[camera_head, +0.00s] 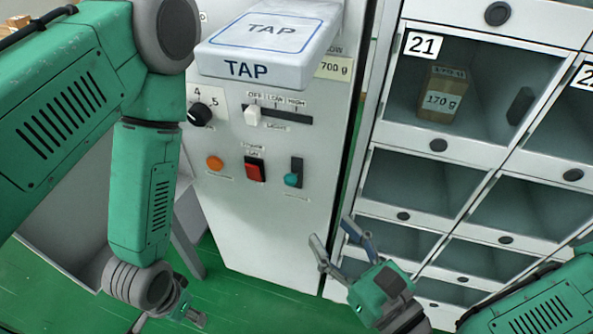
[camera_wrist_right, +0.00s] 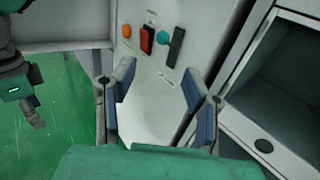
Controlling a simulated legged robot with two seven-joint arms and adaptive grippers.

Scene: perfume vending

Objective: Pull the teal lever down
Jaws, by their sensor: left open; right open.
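The teal lever (camera_head: 291,180) is a small rounded knob on a dark vertical slot, low on the front of the white machine panel (camera_head: 270,225). The knob sits toward the lower part of the slot in the head view. It also shows in the right wrist view (camera_wrist_right: 164,38), beyond my fingers. My right gripper (camera_head: 343,236) is open and empty, below and to the right of the lever and apart from it. Its two fingers flank the panel in the wrist view. My left gripper (camera_head: 172,322) is low at the left, away from the panel; its fingers are partly hidden.
A red rocker switch (camera_head: 255,169) and an orange button (camera_head: 215,163) are left of the lever. A white slider (camera_head: 253,115) and black dial (camera_head: 200,114) are above. A TAP box (camera_head: 265,45) juts out over them. Locker compartments (camera_head: 438,147) stand at the right.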

